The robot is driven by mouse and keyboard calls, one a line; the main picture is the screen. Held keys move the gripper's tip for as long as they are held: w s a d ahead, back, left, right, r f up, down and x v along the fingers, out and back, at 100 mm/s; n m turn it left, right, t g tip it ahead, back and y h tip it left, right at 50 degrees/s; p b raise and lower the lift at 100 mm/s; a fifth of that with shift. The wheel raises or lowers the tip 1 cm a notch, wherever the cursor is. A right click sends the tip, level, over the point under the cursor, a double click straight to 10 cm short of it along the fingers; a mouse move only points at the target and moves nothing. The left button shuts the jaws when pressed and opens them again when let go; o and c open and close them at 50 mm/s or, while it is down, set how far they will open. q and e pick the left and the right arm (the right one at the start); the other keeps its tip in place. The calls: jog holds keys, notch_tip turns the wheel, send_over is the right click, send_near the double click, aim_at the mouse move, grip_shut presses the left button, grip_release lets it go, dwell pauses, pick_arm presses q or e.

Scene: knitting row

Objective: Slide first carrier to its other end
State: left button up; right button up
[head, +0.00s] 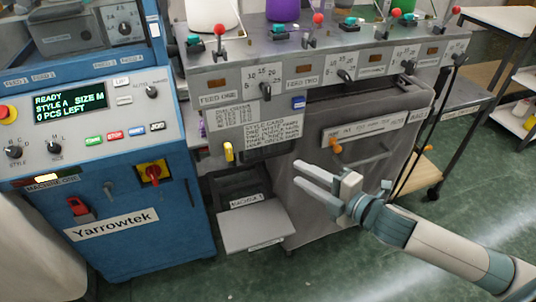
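A row of scale plates with black levers runs along the grey machine's front. Red-knobbed levers stand above, the leftmost red knob (220,29) at the back left. I cannot tell which part is the first carrier. My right gripper (298,177) is in front of the machine, below the scale row, with two fingers apart and nothing between them. It points left and appears apart from the machine. My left gripper is out of view.
A blue control cabinet (140,222) stands at left, its screen (70,102) reading READY, STYLE A, SIZE M, 0 PCS LEFT. A grey tray (255,232) juts out low. Green floor (300,275) is open in front.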

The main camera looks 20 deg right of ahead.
aim_at(270, 156)
jog(key=p+x, duration=0.1)
jog(key=x, duration=0.8)
jog(key=shift+w+p, duration=0.1)
jog(key=shift+p, duration=0.2)
jog(key=x, duration=0.4)
jog(key=shift+w+a+f+p, duration=0.1)
jog(key=shift+w+f+p, duration=0.1)
jog(key=shift+p, duration=0.1)
jog(key=shift+w+a, duration=0.1)
grip_shut()
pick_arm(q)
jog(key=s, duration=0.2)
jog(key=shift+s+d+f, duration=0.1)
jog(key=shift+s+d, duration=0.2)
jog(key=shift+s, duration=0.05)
pick_arm(e)
jog(key=shift+r, duration=0.15)
